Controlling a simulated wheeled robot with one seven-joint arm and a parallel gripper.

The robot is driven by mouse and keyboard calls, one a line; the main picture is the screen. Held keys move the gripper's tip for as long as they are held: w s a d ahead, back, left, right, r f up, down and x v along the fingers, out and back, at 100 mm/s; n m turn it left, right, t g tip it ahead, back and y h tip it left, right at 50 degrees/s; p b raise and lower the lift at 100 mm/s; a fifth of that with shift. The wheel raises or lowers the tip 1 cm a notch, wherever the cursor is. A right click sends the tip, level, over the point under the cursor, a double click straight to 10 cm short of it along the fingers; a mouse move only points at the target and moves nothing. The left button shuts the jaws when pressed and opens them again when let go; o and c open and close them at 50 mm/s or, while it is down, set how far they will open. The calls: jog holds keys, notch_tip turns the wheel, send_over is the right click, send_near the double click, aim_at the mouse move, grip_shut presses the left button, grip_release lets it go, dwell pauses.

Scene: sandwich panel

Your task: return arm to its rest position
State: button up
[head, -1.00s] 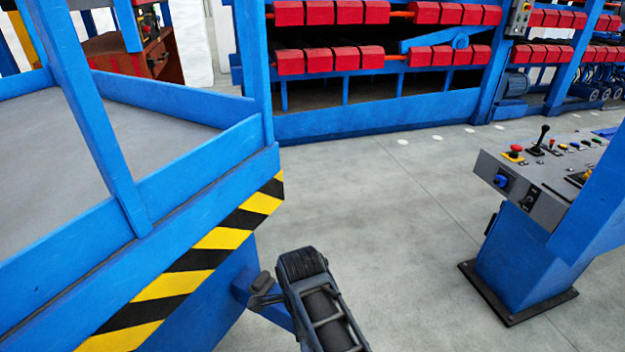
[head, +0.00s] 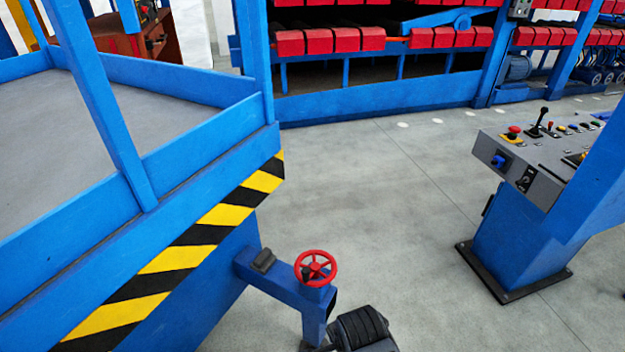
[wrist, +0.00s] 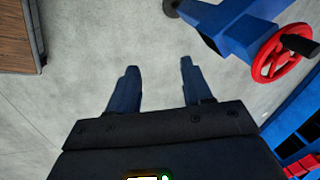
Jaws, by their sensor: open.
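My gripper (wrist: 158,85) shows in the wrist view with its two dark blue fingers spread apart. It is open, with nothing between the fingers but grey floor behind. In the head view, a dark ribbed part of my arm shows at the bottom edge, just below and right of the red handwheel; the fingers are out of that picture. The red handwheel (head: 316,268) stands on a blue bracket (head: 285,290) fixed to the platform. In the wrist view the handwheel (wrist: 283,53) is at the upper right, apart from the fingers.
A blue platform (head: 200,215) with a yellow-black striped edge stands at left. A grey control console (head: 540,165) on a blue pedestal (head: 515,255) stands at right. Blue machinery with red blocks (head: 330,41) lies behind. The floor (head: 390,200) between is clear.

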jog(key=s+d+f+n+t, duration=0.1)
jog(key=s+d+n+t, duration=0.2)
jog(key=s+d, duration=0.6)
jog(key=s+d+r+n+t, duration=0.2)
jog(key=s+r+n+t, duration=0.1)
jog(key=s+r, duration=0.5)
jog(key=s+d+r+n+t, duration=0.3)
jog(key=s+r, duration=0.5)
jog(key=s, duration=0.3)
jog(key=shift+r, duration=0.35)
jog(key=s+r+n+t, duration=0.1)
jog(key=s+r, duration=0.1)
jog(key=r, duration=0.3)
jog(key=s+r+n+t, duration=0.1)
jog(key=r, duration=0.4)
jog(key=s+r+n+t, duration=0.1)
jog(key=s+r, duration=0.1)
jog(key=r, duration=0.3)
jog(key=shift+s+d+r+h, duration=0.2)
jog(key=shift+s+d+h, duration=0.1)
jog(key=shift+d, duration=0.1)
jog(key=shift+c, duration=0.2)
